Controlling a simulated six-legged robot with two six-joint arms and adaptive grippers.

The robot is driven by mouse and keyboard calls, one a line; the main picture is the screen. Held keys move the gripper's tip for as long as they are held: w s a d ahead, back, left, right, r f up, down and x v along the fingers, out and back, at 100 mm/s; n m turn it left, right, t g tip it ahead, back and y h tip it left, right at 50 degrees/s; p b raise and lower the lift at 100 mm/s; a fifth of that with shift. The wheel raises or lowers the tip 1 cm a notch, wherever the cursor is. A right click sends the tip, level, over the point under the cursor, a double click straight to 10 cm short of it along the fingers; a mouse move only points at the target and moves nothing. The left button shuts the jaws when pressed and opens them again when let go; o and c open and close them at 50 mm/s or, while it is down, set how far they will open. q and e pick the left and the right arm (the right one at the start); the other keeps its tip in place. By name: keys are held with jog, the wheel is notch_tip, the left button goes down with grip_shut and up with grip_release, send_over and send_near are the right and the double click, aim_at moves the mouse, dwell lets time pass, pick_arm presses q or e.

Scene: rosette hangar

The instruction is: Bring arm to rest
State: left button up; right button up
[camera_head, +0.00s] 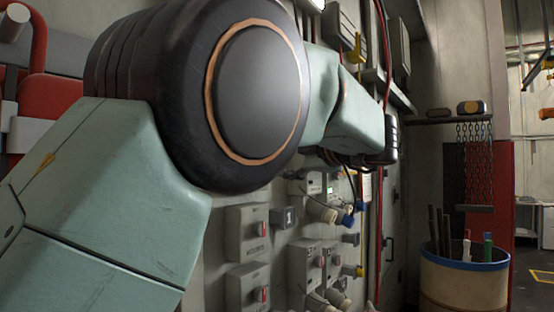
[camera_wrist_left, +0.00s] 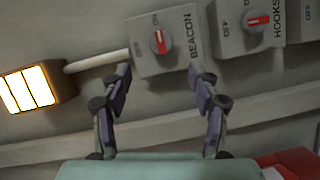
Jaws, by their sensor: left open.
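My left arm (camera_head: 130,195) fills the left and middle of the head view, raised and bent, with its forearm reaching toward the wall panel. The left gripper is not visible there. In the left wrist view my left gripper (camera_wrist_left: 158,73) is open and empty, its two fingers well apart. Between and beyond the fingertips is a grey switch box marked BEACON (camera_wrist_left: 146,62) with a red knob (camera_wrist_left: 159,41). I cannot tell whether the fingertips touch the box. My right gripper is in neither view.
A box marked HOOKS (camera_wrist_left: 267,45) and a glowing lamp (camera_wrist_left: 32,88) flank the BEACON box. In the head view, several switch boxes (camera_head: 246,234) line the wall. A blue-rimmed bin (camera_head: 462,285) stands right, below a shelf (camera_head: 446,119) with hanging chains (camera_head: 474,160).

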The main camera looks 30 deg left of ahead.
pick_arm(q)
jog(key=shift+v, duration=0.75)
jog(key=shift+f, duration=0.1)
jog(key=shift+d, duration=0.2)
